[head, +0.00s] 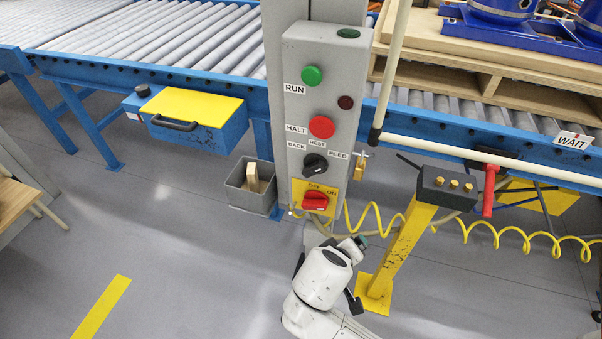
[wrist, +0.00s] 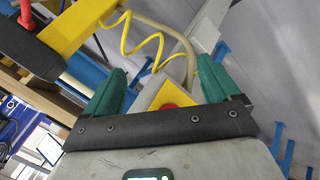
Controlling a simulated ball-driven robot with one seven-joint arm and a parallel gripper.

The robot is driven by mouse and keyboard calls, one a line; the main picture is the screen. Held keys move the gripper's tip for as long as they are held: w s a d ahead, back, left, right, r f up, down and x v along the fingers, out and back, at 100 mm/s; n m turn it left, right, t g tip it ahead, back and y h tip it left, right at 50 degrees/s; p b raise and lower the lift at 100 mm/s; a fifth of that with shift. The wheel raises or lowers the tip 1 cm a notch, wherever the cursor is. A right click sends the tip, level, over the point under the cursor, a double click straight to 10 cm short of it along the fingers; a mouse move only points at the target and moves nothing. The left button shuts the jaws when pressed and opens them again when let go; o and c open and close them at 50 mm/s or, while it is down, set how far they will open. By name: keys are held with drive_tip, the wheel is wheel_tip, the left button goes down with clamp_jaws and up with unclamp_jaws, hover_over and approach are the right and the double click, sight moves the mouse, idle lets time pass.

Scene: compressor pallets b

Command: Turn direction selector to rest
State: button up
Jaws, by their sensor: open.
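The direction selector (head: 314,164) is a black knob on the grey control post (head: 322,70), among the labels BACK, REST and FEED. Its exact pointing direction is too small to tell. My gripper (head: 362,241) is low, below and right of the post's red OFF/ON switch, apart from the selector. In the wrist view my gripper (wrist: 160,78) shows two green fingers spread wide with nothing held. Part of the red switch (wrist: 169,106) on its yellow plate shows beyond the gap between them. The selector cannot be made out in the wrist view.
Above the selector are a red HALT button (head: 322,127) and a green RUN button (head: 312,76). A brass padlock (head: 360,170) hangs beside the post. A yellow stand (head: 402,245) with a coiled yellow hose is at right, a grey bin (head: 246,190) at left. The left floor is mostly clear.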

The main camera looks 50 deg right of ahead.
drive_tip(key=w+r+m+t+h+p, duration=0.1)
drive_tip(key=w+r+t+h, duration=0.1)
drive_tip(key=w+r+h, duration=0.4)
drive_tip(key=t+h, duration=0.3)
approach(311, 172)
drive_tip(key=p+x, duration=0.3)
drive_tip(key=x, duration=0.6)
drive_tip(key=shift+w+d, duration=0.1)
drive_tip(key=shift+d, duration=0.15)
drive_tip(key=shift+r, duration=0.1)
drive_tip(key=shift+c, duration=0.4)
drive_tip(key=c, duration=1)
